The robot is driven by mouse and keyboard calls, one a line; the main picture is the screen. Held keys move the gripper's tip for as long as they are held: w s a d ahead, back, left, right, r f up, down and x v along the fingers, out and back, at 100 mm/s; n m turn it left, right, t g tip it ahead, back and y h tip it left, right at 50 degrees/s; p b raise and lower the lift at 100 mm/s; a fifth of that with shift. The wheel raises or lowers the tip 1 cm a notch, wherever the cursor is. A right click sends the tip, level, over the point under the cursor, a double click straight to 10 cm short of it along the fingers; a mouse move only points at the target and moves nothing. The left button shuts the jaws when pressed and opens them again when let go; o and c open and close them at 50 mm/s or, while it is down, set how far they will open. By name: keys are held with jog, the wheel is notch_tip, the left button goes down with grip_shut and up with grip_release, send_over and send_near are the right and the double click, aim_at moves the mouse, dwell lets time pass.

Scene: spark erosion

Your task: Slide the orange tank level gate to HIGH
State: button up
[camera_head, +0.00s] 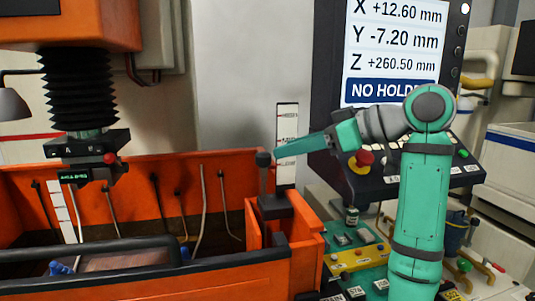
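The orange tank (225,281) fills the lower left. At its right end is the orange level gate housing (307,243) with a black block (274,206) on it. A grey rod rises from the block to a dark round knob (263,159). A white scale strip (287,122) with small marks stands upright behind it; its text is too small to read. My teal arm reaches in from the right, and my gripper (276,155) is at the knob's right side, seemingly touching it. Its fingers are too small and edge-on to show whether they grip the knob.
A display console (400,40) with a red stop button (365,158) stands behind my arm. A green panel (350,240) with labelled controls is right of the tank. The black bellows head (85,90) hangs over the tank's left part. Several hoses line the tank's back wall.

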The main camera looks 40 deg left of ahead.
aim_at(267, 154)
jog(key=x, duration=0.8)
jog(key=shift+s+a, duration=0.15)
jog(key=shift+c, duration=0.6)
